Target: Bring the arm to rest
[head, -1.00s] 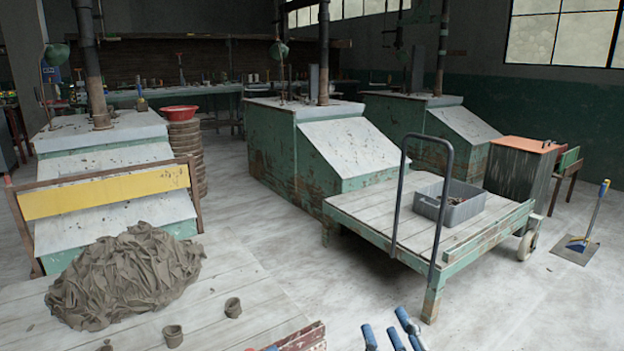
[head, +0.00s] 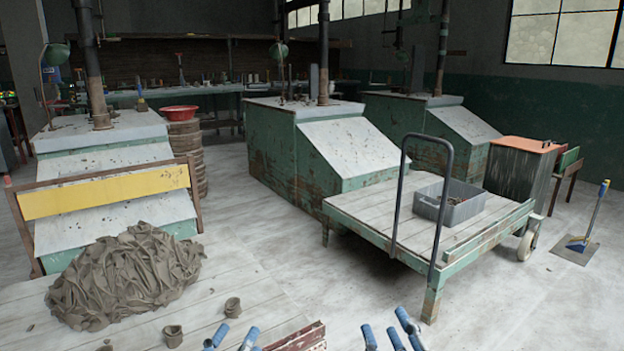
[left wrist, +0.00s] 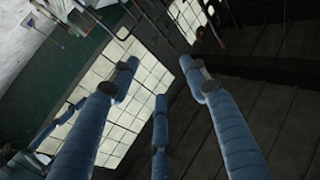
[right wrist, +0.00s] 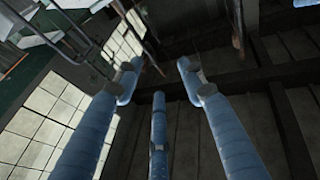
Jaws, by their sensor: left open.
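My left gripper (head: 233,337) shows at the bottom edge of the head view, beside the plank table's corner. Its blue fingers are spread, with nothing between them in the left wrist view (left wrist: 157,64). My right gripper (head: 390,330) is also at the bottom of the head view, further right. Its fingers stand apart and empty in the right wrist view (right wrist: 157,66). Both wrist views look up at the windows and dark ceiling. Most of both arms is out of the head view.
A heap of clay trimmings (head: 125,275) lies on the plank table (head: 235,290), with small clay pieces (head: 232,307) nearby. A cart (head: 350,208) carrying a grey crate (head: 468,208) stands to the right. Bare floor (head: 520,310) lies beyond my right gripper.

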